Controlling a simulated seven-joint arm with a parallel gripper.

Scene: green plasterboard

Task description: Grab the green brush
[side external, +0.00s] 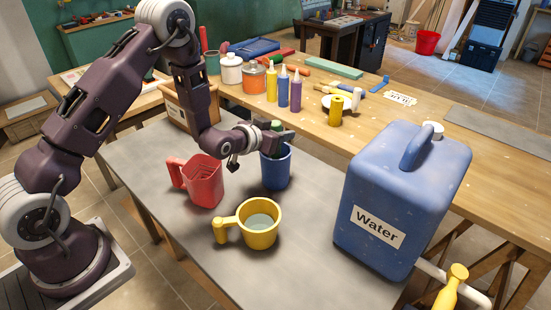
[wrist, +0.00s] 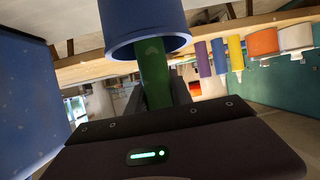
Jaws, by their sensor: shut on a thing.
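The green brush (side external: 276,125) stands in the blue cup (side external: 276,172) on the grey table. Only its green upper part shows; the rest is hidden inside the cup. In the wrist view, which is upside down, the green handle (wrist: 154,75) runs from the mouth of the blue cup (wrist: 143,22) to between my fingers. My gripper (side external: 279,138) is at the cup's rim, shut on the green brush. It also shows in the wrist view (wrist: 158,98).
A red measuring jug (side external: 205,182) stands left of the cup. A yellow mug (side external: 259,228) with liquid is in front. A large blue water canister (side external: 395,195) stands to the right. Bottles (side external: 283,88) and tools lie on the wooden bench (side external: 320,125) behind.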

